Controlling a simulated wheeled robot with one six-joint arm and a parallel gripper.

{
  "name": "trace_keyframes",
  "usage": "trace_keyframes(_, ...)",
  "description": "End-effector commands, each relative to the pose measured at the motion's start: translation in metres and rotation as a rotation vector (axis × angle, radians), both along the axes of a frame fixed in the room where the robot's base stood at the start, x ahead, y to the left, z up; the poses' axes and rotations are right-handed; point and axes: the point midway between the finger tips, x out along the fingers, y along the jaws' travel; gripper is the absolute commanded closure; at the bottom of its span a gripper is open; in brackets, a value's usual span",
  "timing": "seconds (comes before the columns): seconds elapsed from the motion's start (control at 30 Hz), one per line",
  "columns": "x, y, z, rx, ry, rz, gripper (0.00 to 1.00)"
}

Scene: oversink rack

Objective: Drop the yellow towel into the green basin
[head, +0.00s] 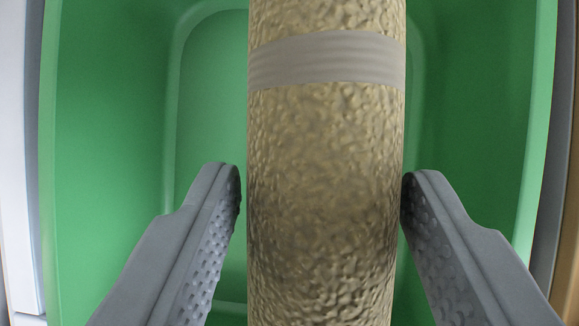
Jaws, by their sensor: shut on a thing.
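The yellow towel (325,135) is a rolled, rough-textured, dull yellow cylinder with a grey band around its upper part. It stands lengthwise in the middle of the head view and runs past the top and bottom edges, so its ends are hidden. My gripper (322,180) is shut on the towel, with one grey dimpled finger on each side. The green basin (110,120) lies behind and below the towel and fills most of the view. The towel hides the middle of the basin floor.
The basin's side walls show at left and right, with the right rim (540,120) near the picture's edge. A pale surface (18,170) lies outside the left rim. The visible basin floor is empty.

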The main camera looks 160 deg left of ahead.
Motion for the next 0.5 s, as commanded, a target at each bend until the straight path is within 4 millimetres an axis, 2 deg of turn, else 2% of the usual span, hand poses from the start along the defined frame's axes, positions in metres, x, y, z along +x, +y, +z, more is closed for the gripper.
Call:
trace_keyframes(0.33, -0.0002, 0.0, -0.0029, 0.0, 0.0, 0.0, 0.73)
trace_keyframes(0.37, -0.0002, 0.0, -0.0029, 0.0, 0.0, 0.0, 0.46)
trace_keyframes(0.47, -0.0002, 0.0, -0.0027, 0.0, 0.0, 0.0, 0.27)
trace_keyframes(0.5, -0.0002, 0.0, -0.0027, 0.0, 0.0, 0.0, 0.25)
